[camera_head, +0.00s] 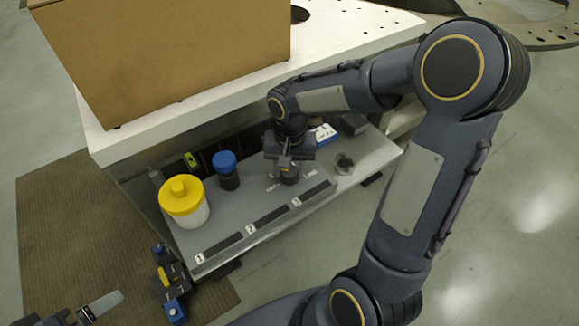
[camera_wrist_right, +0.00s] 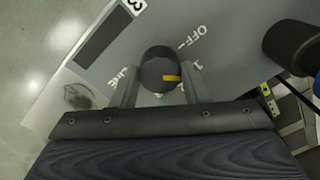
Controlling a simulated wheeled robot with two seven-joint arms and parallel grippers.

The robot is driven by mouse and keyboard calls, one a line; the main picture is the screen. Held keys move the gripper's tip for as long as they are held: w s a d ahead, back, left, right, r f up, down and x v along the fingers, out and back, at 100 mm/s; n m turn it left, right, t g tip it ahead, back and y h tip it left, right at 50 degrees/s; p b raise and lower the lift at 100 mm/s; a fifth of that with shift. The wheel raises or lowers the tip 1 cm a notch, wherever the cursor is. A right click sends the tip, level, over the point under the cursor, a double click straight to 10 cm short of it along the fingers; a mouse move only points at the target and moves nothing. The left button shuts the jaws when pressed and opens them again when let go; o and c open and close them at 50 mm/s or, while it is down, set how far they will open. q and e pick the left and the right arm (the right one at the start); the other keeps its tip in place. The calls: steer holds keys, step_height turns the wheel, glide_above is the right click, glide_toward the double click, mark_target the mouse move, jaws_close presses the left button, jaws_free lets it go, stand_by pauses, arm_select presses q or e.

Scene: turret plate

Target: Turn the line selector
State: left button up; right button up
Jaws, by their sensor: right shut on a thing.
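The line selector is a dark round knob (camera_wrist_right: 160,72) with a yellow pointer mark, on a grey panel lettered OFF and LINE. In the right wrist view the two fingers of my right gripper (camera_wrist_right: 157,92) stand on either side of it, closed on it. The yellow mark points toward the right side of that view, near a partly hidden label. In the head view my right gripper (camera_head: 287,162) reaches down over the knob (camera_head: 288,176) and partly hides it. My left gripper (camera_head: 85,312) shows only in part at the lower left, away from the panel.
A white jar with a yellow lid (camera_head: 184,204) and a dark bottle with a blue cap (camera_head: 227,170) stand on the panel (camera_head: 235,209), left of the knob. A cardboard box (camera_head: 165,50) sits on the white table (camera_head: 338,36) behind.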

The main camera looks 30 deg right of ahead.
steer(key=shift+w, duration=0.1)
steer(key=o, duration=1)
step_height(320, 180, up, 8)
steer(key=shift+f+p, duration=0.1)
steer(key=shift+p, duration=0.5)
steer(key=s+a+r+n+t+y+p, duration=0.1)
steer(key=s+r+t+p, duration=0.1)
steer(key=s, duration=0.3)
steer(key=s+a+r+n+t+y+p, duration=0.1)
steer(key=s+r+n+p, duration=0.1)
steer(key=s+r, duration=0.3)
steer(key=s+a+r+n+t+y+p, duration=0.1)
steer(key=s+a+r+t+p, duration=0.1)
steer(key=s+r+p, duration=0.2)
steer(key=shift+s+r+n+t+y, duration=0.1)
steer(key=shift+s+n+t+y, duration=0.25)
steer(key=shift+s, duration=1.1)
